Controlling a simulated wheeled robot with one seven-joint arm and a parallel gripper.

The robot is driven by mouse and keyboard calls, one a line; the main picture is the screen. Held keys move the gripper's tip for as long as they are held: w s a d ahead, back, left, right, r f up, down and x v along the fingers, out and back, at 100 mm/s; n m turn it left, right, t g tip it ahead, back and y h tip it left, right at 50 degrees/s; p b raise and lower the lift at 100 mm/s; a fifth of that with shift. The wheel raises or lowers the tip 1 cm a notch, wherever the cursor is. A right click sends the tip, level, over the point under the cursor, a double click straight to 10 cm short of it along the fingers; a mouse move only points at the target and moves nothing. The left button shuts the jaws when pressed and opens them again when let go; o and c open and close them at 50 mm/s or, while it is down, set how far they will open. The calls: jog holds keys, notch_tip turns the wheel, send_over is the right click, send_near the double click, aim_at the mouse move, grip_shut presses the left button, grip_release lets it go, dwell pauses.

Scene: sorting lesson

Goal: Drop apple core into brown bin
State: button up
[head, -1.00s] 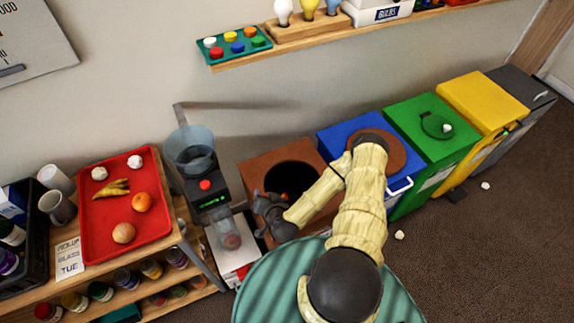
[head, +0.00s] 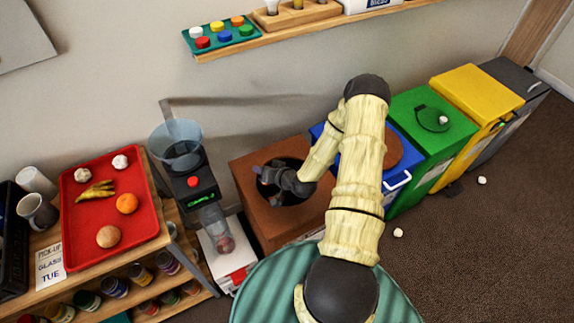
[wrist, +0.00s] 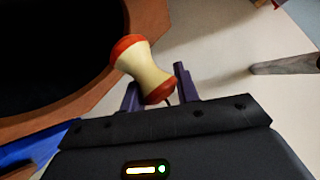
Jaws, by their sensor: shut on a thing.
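The apple core (wrist: 148,70) shows in the wrist view, pale in the middle with red ends. My gripper (wrist: 157,88) is shut on it, one finger on each side. In the head view my gripper (head: 268,181) is over the left part of the dark round opening of the brown bin (head: 255,214). The apple core is mostly hidden there, with only a small reddish spot at the fingers. In the wrist view the brown bin's rim (wrist: 108,87) curves on the left, and the core overlaps its edge in the picture.
A dispenser with a red button (head: 193,182) stands left of the brown bin. A red tray (head: 80,245) with fruit and crumpled white balls is further left. Blue, green (head: 433,153), yellow (head: 475,92) and grey bins stand to the right. White scraps (head: 398,232) lie on the floor.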

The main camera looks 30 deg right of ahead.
jog(key=d+n+g+y+b, duration=0.1)
jog(key=d+n+y+b, duration=0.1)
jog(key=d, duration=0.7)
jog(key=shift+w+f+n+y+b, duration=0.3)
jog(key=shift+w+f+n+b, duration=0.1)
jog(key=shift+b, duration=0.5)
jog(key=shift+d, duration=0.1)
notch_tip(320, 180, down, 6)
jog(key=b, duration=0.5)
jog(key=o, duration=1.2)
